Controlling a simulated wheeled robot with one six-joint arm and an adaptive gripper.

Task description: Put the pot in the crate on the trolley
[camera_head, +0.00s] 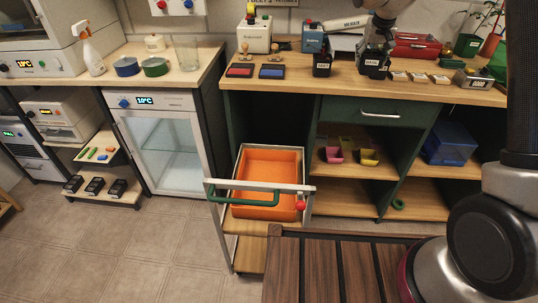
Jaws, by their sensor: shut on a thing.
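A dark pot with a white label (374,64) is at the back worktop, right of centre. My gripper (376,47) comes down over it from above and is shut on it. The gripper and wrist cover the pot's upper part. I cannot tell whether its base touches the worktop. The orange crate (265,212) sits on the trolley (229,247), which stands in front of the bench at lower middle. The crate's visible inside looks empty. A green handle bar crosses in front of the crate.
Another dark labelled container (321,66) stands left of the pot, near two stamp pads (271,72). Small labelled trays lie to the right. A slatted wooden table (335,270) is at the front. A glass-door fridge (168,150) stands left of the trolley. Floor is clear at lower left.

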